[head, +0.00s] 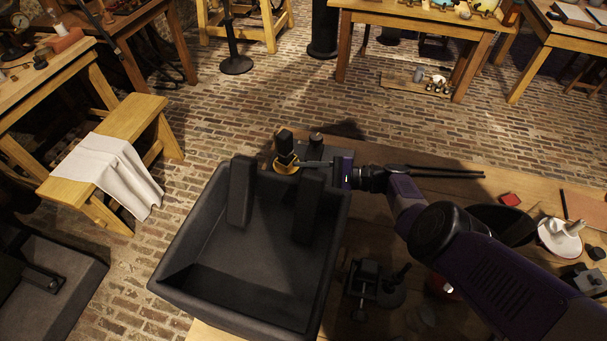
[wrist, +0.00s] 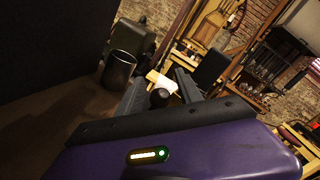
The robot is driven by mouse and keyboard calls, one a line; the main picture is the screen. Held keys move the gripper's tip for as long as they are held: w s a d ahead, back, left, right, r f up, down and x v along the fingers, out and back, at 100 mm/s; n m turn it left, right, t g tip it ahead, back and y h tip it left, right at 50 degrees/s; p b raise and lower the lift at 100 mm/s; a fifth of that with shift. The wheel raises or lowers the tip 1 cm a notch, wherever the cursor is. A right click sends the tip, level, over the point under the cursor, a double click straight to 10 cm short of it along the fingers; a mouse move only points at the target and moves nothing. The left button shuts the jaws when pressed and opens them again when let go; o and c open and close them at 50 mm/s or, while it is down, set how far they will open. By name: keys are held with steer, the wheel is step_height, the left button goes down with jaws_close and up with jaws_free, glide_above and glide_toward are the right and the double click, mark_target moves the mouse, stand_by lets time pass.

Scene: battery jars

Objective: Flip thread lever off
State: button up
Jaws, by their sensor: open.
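A dark upright fitting with a brass-yellow collar (head: 286,160) stands at the back edge of a large dark basin; it looks like a tap. I cannot clearly make out which part is the thread lever. My gripper (head: 304,163) reaches in from the right, its fingers beside the fitting at collar height. In the wrist view my gripper (wrist: 160,80) has its two fingers apart, with a dark round-ended knob (wrist: 159,97) showing between them. Whether the fingers touch it I cannot tell.
The dark basin (head: 165,278) fills the front middle. A dark clamp-like device (head: 362,285) stands on the wooden bench right of it, below my arm. A white funnel-like piece (head: 560,240) is farther right. In the wrist view a dark cup-shaped cylinder (wrist: 117,71) stands left of my fingers.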

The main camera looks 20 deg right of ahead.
steer(key=shift+c, duration=0.2)
jaws_close()
steer(key=shift+r, duration=0.1)
stand_by(1.1)
